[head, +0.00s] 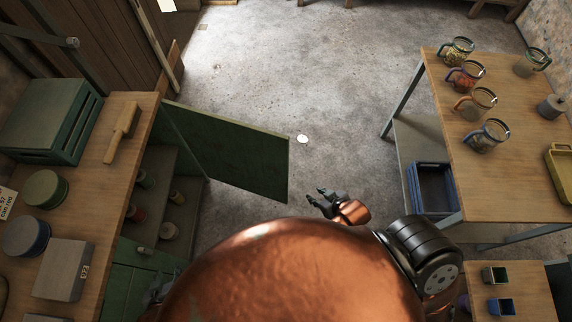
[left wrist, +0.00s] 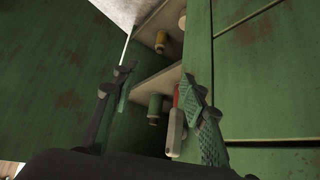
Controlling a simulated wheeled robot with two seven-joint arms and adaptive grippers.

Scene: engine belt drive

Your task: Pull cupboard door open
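The cupboard under the left workbench has one green door (head: 230,155) swung wide open, its shelves showing behind it. Another green door (head: 135,275) beside the opening looks closed. My left gripper (head: 160,290) is mostly hidden by my own body in the head view. In the left wrist view my left gripper (left wrist: 157,78) is open and empty, facing the cupboard opening. The open door (left wrist: 50,75) fills the left of that view, and a green panel (left wrist: 265,75) is on the right. My right gripper (head: 318,197) is open and empty, right of the open door's free edge, apart from it.
The left worktop (head: 95,210) carries tins and boxes. A table (head: 500,185) with glass jars stands right.

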